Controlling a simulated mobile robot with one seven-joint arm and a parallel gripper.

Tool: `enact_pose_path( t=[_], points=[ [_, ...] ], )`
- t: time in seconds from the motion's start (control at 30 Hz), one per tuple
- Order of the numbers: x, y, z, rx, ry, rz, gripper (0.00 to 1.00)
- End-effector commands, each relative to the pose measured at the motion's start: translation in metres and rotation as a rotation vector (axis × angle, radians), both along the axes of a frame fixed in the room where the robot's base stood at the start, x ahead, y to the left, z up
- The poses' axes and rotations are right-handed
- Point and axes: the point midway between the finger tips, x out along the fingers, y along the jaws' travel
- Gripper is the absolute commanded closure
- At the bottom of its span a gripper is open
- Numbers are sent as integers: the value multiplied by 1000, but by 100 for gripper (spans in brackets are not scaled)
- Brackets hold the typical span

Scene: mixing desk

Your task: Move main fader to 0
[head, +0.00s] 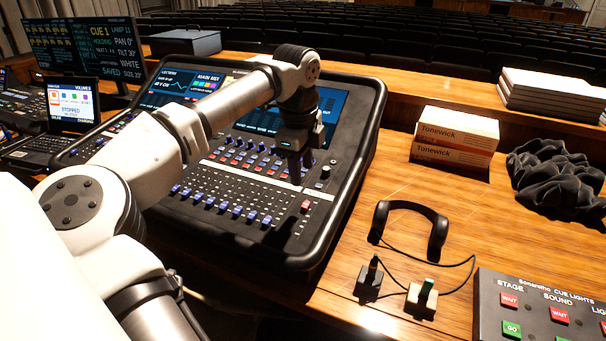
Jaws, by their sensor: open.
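The mixing desk (325,235) is a black console with screens along its back and rows of buttons, knobs and fader caps. A red cap (305,206) sits near the lower right of its panel, to the right of a row of blue caps (237,210); it looks like the main fader, but its label is too small to read. My gripper (297,180) points down over the right part of the panel, farther back than the red cap. It is open and empty. Its fingers hide part of the panel, and I cannot tell whether they touch it.
Headphones (412,208) with a cable lie on the wooden desk to the right. A cue light box (540,310), Tonewick boxes (455,137), a dark crumpled cloth (555,178) and a paper stack (553,95) are also there. Monitors and a laptop (72,105) stand at left.

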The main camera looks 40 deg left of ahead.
Motion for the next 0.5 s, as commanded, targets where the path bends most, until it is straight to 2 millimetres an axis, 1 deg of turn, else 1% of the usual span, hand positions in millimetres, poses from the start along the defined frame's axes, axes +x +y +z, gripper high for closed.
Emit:
enact_pose_path(
  t=[0.03,0.1,0.2,0.33,0.5],
  points=[
    [-1,0,17,1,0,1,56],
    [-3,0,28,0,0,0,56],
    [-4,-1,40,0,0,0,56],
    [-5,-1,47,0,0,-1,56],
    [-5,-1,47,0,0,-1,56]
  ],
)
